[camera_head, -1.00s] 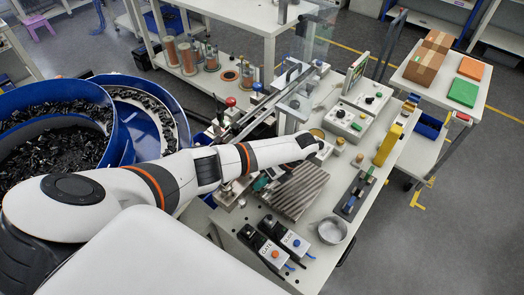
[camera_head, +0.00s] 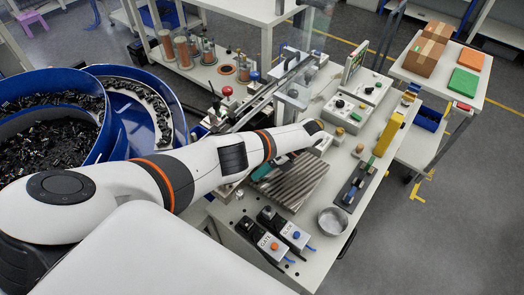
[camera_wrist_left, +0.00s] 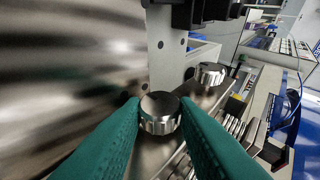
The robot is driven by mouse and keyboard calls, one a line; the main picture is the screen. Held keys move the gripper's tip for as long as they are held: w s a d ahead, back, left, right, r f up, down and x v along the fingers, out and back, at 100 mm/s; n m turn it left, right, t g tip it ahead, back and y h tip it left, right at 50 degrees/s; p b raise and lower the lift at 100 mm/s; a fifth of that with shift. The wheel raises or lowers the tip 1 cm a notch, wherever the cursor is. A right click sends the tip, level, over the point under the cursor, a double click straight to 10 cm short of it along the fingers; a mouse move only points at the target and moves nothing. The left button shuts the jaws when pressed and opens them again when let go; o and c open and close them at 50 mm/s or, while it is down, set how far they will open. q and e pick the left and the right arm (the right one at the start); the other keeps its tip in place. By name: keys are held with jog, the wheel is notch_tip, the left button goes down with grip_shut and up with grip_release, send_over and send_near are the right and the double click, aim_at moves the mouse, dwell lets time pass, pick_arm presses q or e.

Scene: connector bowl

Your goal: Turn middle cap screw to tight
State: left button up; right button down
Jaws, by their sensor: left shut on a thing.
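In the left wrist view, a round silver cap screw (camera_wrist_left: 160,113) with a ribbed edge stands on a metal part. My left gripper (camera_wrist_left: 160,108) has its two teal fingers on either side of it, shut on it. A second, similar silver cap screw (camera_wrist_left: 210,74) stands farther back to the right, apart from the fingers. I cannot tell from these frames which of them is the middle one. In the head view my left arm reaches over the feeder rail area, and its links largely hide the screws. My right gripper is not in view.
The blue bowl (camera_head: 108,142) with black parts is at left. A ribbed metal plate (camera_head: 292,180), a GATE box (camera_head: 270,244) and a round metal dish (camera_head: 332,220) stand on the bench. A bracket (camera_wrist_left: 165,45) rises close behind the held screw.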

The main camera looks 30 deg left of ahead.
pick_arm(q)
jog(key=o, duration=0.9)
jog(key=shift+o, duration=0.4)
jog(key=shift+s, duration=0.15)
jog(key=shift+f, duration=0.1)
